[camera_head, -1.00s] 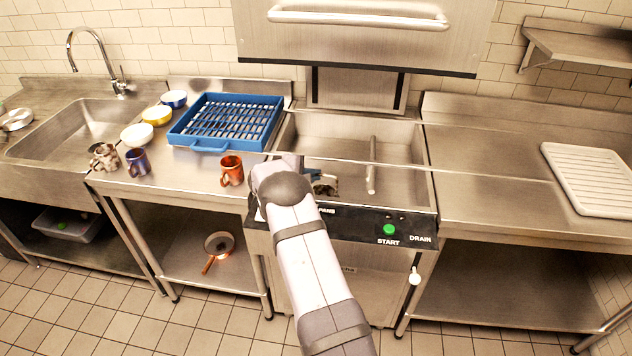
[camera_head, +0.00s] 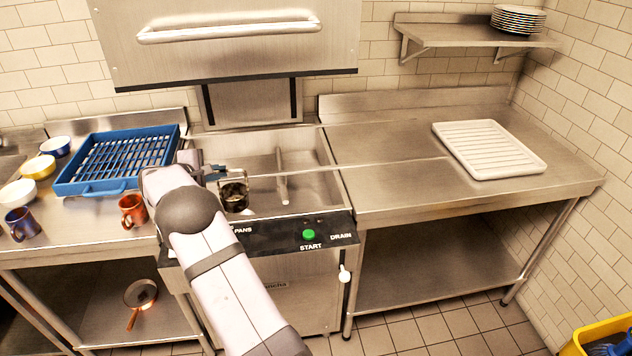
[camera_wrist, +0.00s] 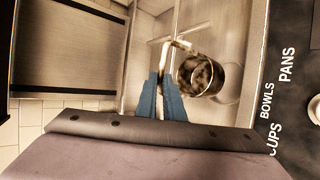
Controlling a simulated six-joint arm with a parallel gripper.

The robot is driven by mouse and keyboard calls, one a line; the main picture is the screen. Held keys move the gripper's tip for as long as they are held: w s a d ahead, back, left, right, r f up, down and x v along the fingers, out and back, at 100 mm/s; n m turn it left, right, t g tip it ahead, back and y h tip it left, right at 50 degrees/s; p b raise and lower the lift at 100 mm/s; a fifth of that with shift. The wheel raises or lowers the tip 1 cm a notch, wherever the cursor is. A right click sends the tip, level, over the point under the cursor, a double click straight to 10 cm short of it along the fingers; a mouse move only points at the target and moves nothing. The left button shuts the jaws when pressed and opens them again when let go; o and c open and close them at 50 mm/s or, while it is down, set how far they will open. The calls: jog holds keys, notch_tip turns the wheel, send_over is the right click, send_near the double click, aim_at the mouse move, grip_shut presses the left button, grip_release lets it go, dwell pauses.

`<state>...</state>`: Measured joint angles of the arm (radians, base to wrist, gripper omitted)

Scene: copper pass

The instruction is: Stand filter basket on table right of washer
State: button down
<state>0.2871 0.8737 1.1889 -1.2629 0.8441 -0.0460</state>
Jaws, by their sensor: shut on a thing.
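My gripper (camera_head: 214,172) is shut on the handle of the filter basket (camera_head: 233,196), a small dark round metal basket. I hold it over the left part of the open washer's basin (camera_head: 310,180). In the wrist view my blue fingers (camera_wrist: 161,100) pinch the bent handle, and the basket (camera_wrist: 199,76) hangs to their right with its round opening showing. I cannot tell how far it is above the basin floor. The table right of the washer (camera_head: 400,185) is bare steel on its left and front parts.
A white ribbed tray (camera_head: 488,176) lies on the right table. The washer's raised hood (camera_head: 230,60) hangs above the basin. A blue rack (camera_head: 72,187), an orange mug (camera_head: 133,211) and several bowls and mugs stand on the left table. A wall shelf (camera_head: 450,35) holds plates.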

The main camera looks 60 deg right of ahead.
jog(key=s+d+r+m+g, duration=0.2)
jog(key=s+d+r, duration=0.2)
jog(key=s+d, duration=0.45)
jog(key=s+d+r+m+g, duration=0.2)
jog(key=s+d+r, duration=0.1)
jog(key=s+d, duration=0.55)
jog(key=s+d+r+m+g, duration=0.2)
jog(key=s+d+r, duration=0.25)
jog(key=s, duration=0.55)
jog(key=s+d+r+m+g, duration=0.1)
jog(key=s+d+r+g, duration=0.1)
jog(key=s+d+r, duration=0.5)
notch_tip(320, 180, down, 15)
jog(key=w+a+n+t, duration=0.1)
jog(key=a+n+t, duration=0.1)
jog(key=n+t, duration=0.1)
jog(key=shift+r+t+h, duration=0.2)
jog(key=shift+t+h, duration=0.1)
jog(key=shift+h, duration=0.1)
jog(key=shift+f, duration=0.2)
jog(key=c, duration=1.9)
grip_release()
jog(key=shift+o, duration=0.2)
